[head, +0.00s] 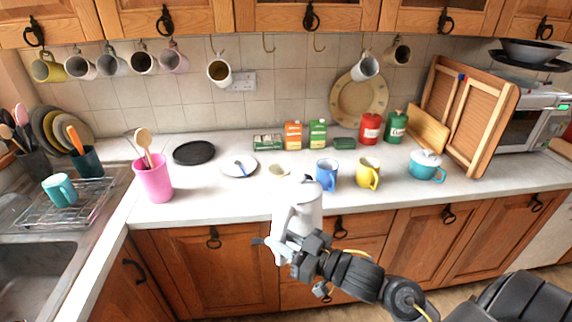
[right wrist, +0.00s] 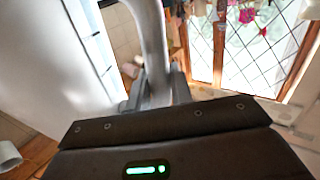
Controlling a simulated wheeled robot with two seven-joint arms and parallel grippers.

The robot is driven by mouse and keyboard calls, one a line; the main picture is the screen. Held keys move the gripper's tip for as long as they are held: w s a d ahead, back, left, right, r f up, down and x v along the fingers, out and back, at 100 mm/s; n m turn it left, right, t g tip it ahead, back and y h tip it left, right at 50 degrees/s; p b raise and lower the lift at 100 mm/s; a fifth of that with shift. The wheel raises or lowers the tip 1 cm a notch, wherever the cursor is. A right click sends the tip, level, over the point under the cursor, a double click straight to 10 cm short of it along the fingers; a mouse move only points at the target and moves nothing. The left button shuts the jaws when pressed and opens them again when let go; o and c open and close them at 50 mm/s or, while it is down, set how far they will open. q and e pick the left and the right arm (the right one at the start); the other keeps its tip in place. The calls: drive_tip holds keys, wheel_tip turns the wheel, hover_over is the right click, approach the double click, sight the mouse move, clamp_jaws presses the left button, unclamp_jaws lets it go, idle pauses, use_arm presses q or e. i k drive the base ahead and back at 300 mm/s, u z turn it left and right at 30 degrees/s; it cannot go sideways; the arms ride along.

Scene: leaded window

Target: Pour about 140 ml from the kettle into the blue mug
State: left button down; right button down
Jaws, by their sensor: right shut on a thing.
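The white kettle (head: 298,212) is in front of the counter edge in the head view, held roughly upright. My right gripper (head: 284,250) is shut on the kettle's handle. In the right wrist view the handle (right wrist: 152,35) runs down between the fingers, and the kettle's pale body (right wrist: 50,60) fills the left side. The blue mug (head: 326,174) stands upright on the counter, just beyond and to the right of the kettle, apart from it. The mug's contents cannot be made out. My left gripper is not in view.
A yellow mug (head: 368,173) stands right of the blue mug. A small cream bowl (head: 279,170), a white plate (head: 239,166) and a pink utensil holder (head: 152,179) are to the left. The counter's front edge lies beside the kettle.

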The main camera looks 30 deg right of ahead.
sight(327, 163)
drive_tip(key=u, duration=1.25)
drive_tip(key=k, duration=1.15)
drive_tip(key=z, duration=1.6)
drive_tip(key=i, duration=0.55)
drive_tip(key=u, duration=0.05)
